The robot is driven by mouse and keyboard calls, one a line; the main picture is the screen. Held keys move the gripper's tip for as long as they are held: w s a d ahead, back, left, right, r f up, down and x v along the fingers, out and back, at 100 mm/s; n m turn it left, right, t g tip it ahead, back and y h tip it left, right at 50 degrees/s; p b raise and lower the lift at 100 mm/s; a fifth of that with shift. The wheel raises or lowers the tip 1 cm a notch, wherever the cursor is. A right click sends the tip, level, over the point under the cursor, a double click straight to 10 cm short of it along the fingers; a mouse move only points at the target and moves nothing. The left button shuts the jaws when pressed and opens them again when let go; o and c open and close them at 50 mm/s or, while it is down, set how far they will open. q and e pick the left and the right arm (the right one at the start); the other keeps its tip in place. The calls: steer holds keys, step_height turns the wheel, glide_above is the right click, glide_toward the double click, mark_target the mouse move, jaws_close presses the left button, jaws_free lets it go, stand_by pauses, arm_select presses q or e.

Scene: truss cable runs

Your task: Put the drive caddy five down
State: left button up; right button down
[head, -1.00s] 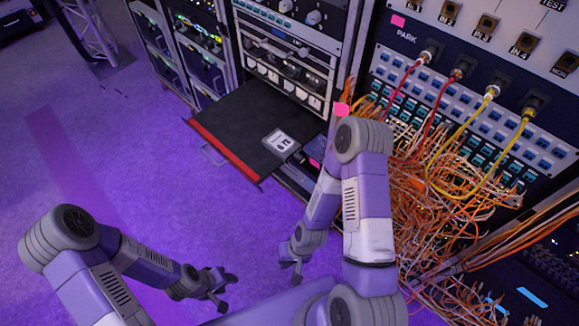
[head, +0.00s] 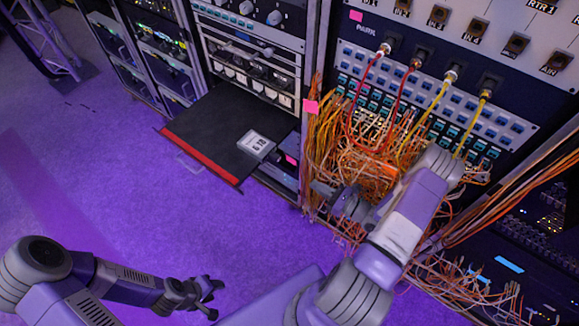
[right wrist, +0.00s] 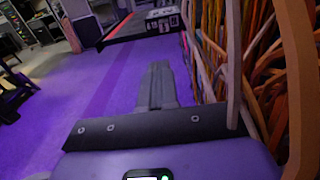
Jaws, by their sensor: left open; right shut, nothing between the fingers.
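I cannot pick out a caddy marked five in either view. A white card with dark figures (head: 257,143) lies on the pulled-out black drawer (head: 215,125), which has a red front edge; the figures are too small to read surely. My left gripper (head: 213,298) is open and empty over the purple floor at the lower left. My right gripper (head: 322,188) is shut and empty, beside the orange cables and right of the drawer, partly hidden by my arm. It also shows in the right wrist view (right wrist: 158,70), with its fingers together and cables close on its right.
A dense tangle of orange cables (head: 375,160) hangs from the patch panel (head: 440,110). Red and yellow leads run down from its top sockets. Racks (head: 250,50) stand behind the drawer. A pink tag (head: 311,107) marks the rack post. Purple floor (head: 120,190) is clear at left.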

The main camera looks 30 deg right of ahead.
mark_target(279, 160)
arm_select(q)
step_height(279, 160, down, 3)
steer(key=b, duration=0.3)
steer(key=shift+f, duration=0.1)
arm_select(e)
steer(key=x, duration=1.3)
steer(key=shift+w+d+r, duration=0.25)
steer(key=shift+w, duration=0.25)
